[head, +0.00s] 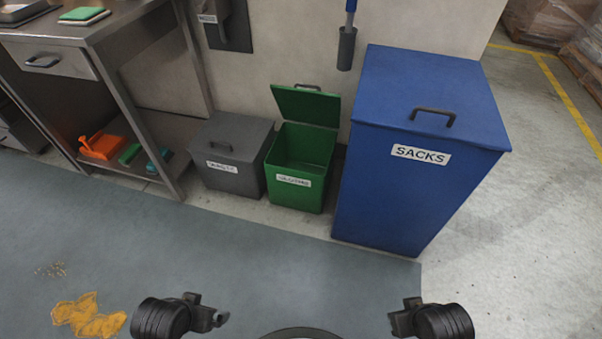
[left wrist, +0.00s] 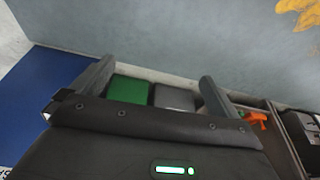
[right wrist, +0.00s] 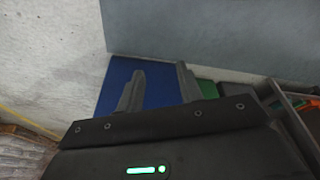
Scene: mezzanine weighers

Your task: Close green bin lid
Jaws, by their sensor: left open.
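The green bin (head: 293,193) stands on the floor by the wall, between a grey bin and a blue bin. Its lid (head: 306,106) is raised and leans back towards the wall, with a dark handle on its upper edge. The bin's inside shows. My left gripper (head: 216,317) is open and empty, well short of the bin; in the left wrist view its fingers (left wrist: 155,85) stand wide apart with green beyond them. My right gripper (head: 402,318) is also empty, its fingers (right wrist: 158,82) apart, with the blue bin beyond.
The grey bin (head: 231,157) is shut, close on the left. The tall blue SACKS bin (head: 425,125) is shut and stands close on the right. A steel table (head: 90,30) is at the left. A brush (head: 347,45) hangs above. The floor before me is clear, with an orange stain (head: 87,317).

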